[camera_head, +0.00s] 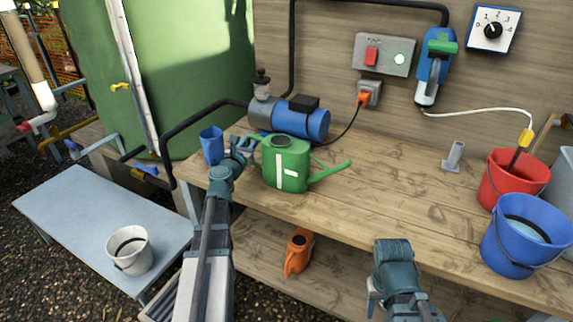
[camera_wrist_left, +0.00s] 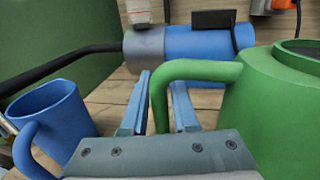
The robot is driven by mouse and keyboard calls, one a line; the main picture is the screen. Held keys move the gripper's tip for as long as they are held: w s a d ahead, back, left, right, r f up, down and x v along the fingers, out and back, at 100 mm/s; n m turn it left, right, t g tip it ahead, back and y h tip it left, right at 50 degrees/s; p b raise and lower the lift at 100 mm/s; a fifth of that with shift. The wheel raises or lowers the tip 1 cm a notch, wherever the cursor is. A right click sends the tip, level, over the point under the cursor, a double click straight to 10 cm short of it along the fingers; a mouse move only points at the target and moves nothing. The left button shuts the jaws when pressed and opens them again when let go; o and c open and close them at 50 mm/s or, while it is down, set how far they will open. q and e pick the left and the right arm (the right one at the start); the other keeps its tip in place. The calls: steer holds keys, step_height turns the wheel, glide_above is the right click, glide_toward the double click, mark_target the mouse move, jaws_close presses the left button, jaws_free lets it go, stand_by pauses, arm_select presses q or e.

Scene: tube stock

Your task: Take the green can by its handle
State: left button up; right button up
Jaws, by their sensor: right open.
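The green can (camera_head: 286,168) stands upright on the wooden bench, its spout pointing right and its handle on the left. In the left wrist view the can (camera_wrist_left: 285,110) fills the right side, and its handle (camera_wrist_left: 190,70) arches left and down. My left gripper (camera_head: 246,146) is at the handle. Its two fingers (camera_wrist_left: 160,105) lie on either side of the handle's upright part, with very little gap visible. Whether they press on it is unclear. My right gripper (camera_head: 373,298) is open and empty, low in front of the bench, and partly hidden by its own wrist.
A blue mug (camera_head: 211,146) stands left of my left gripper, close to it. A blue pump (camera_head: 310,124) lies behind the can. A red bucket (camera_head: 505,185) and a blue bucket (camera_head: 515,245) stand at the right. An orange can (camera_head: 298,252) is on the lower shelf.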

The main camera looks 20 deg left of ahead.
arm_select(q)
jaws_close()
stand_by(1.1)
